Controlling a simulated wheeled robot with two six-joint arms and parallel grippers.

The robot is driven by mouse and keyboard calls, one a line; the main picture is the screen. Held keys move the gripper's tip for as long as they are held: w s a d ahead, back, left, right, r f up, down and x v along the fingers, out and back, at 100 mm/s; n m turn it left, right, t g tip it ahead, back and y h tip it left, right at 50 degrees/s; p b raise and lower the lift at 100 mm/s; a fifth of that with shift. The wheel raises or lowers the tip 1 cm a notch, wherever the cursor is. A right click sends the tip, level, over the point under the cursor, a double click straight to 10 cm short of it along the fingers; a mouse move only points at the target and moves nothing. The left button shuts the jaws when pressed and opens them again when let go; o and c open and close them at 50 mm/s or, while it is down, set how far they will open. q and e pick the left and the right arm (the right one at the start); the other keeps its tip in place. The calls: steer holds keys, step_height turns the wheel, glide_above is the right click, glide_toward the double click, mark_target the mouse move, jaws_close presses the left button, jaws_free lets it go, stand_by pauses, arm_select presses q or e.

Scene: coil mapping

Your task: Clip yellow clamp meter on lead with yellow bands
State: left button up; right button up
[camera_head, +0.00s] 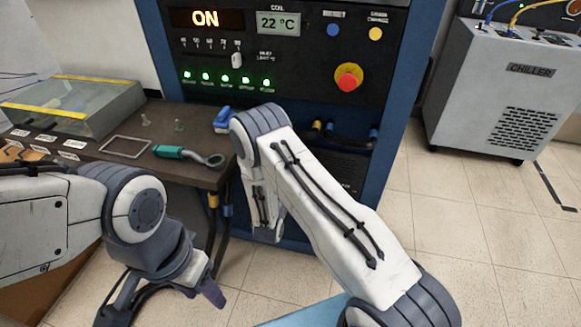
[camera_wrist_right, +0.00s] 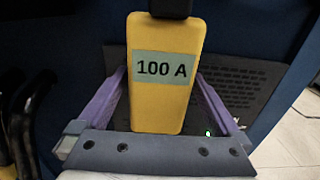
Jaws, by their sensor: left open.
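The yellow clamp meter (camera_wrist_right: 163,105), labelled "100 A", is between the purple fingers of my right gripper (camera_wrist_right: 163,78) in the right wrist view. The fingertips appear to press on its sides. A black part shows at its far end; its jaw is mostly hidden. In the head view my right arm hides this gripper and the meter. A dark lead with a yellow band (camera_head: 317,128) shows at the rack front, just right of my right arm. Another yellow band (camera_head: 213,199) hangs beside the table edge. My left gripper (camera_head: 212,293) is open and empty, low at the left.
The brown table (camera_head: 100,150) holds a blue item (camera_head: 222,120), a green-handled tool (camera_head: 190,154) and a clear box (camera_head: 75,108). Blue-banded leads (camera_head: 374,133) are near the yellow ones. The blue rack (camera_head: 395,90) stands behind. Floor at right is clear before the chiller (camera_head: 495,90).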

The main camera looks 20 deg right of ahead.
steer(key=v, duration=1.1)
steer(key=s+d+r+m+g+h, duration=0.2)
steer(key=s+r+m+g, duration=0.4)
steer(key=m, duration=0.1)
steer(key=s+d+r+m+g+h, duration=0.2)
steer(key=s+d+r+m+g, duration=0.1)
steer(key=s+r+m+g, duration=0.35)
steer(key=s+a+r+m+g+y, duration=0.35)
steer(key=s+a+m+y, duration=0.45)
steer(key=s+a+y, duration=0.7)
step_height(320, 180, up, 19)
steer(key=a+t+p, duration=0.1)
steer(key=p, duration=1.8)
steer(key=shift+a+r, duration=0.2)
steer(key=shift+a, duration=0.2)
steer(key=shift+m, duration=0.25)
